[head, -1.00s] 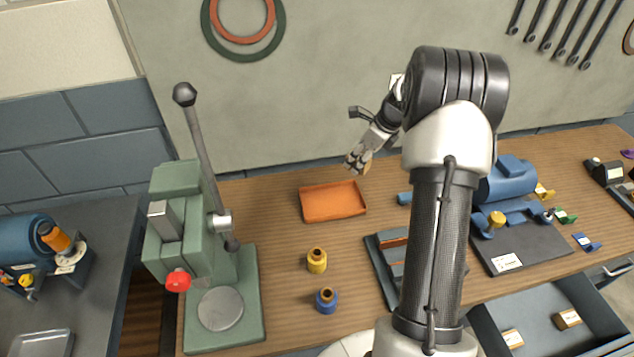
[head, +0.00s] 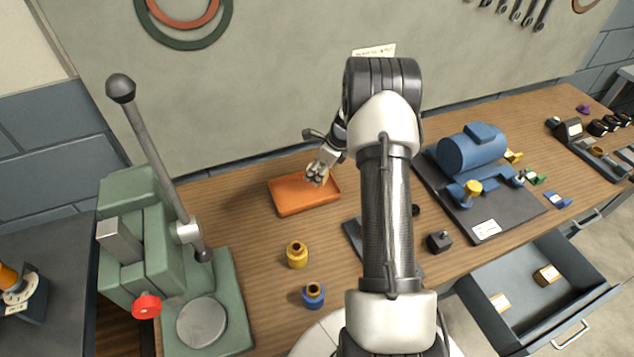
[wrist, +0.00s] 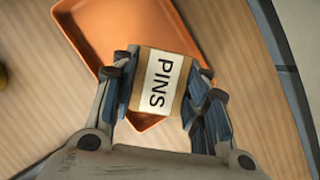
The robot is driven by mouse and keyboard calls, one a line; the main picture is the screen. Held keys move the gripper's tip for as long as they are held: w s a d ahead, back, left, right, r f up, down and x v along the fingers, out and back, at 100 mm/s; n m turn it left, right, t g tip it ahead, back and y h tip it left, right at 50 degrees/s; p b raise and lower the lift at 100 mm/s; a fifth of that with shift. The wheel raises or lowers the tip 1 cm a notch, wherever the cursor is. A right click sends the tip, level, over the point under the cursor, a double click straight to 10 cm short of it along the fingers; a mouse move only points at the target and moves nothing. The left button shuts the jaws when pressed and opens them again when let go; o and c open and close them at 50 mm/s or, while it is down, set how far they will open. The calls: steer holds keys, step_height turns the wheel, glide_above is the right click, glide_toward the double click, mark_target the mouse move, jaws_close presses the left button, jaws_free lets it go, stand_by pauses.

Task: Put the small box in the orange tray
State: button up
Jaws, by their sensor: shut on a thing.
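The small box (wrist: 160,82) is tan cardboard with a white label reading "PINS". In the wrist view my gripper (wrist: 163,95) is shut on it, with a finger on each side. The orange tray (head: 303,195) lies on the wooden bench; in the wrist view its floor (wrist: 130,30) shows beyond the box. In the head view my gripper (head: 317,178) is over the right back part of the tray. The box is hard to make out between the fingers there. The box overlaps the tray's near end in the wrist view; its height above the tray is unclear.
A green press (head: 165,250) with a tall lever stands left of the tray. A blue motor (head: 472,150) is at right. An open drawer (head: 535,280) holds small boxes.

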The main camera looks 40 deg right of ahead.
steer(key=shift+f+b, duration=0.45)
steer(key=shift+f, duration=1.75)
steer(key=shift+f, duration=0.2)
steer(key=o, duration=1.2)
steer(key=shift+r, duration=0.15)
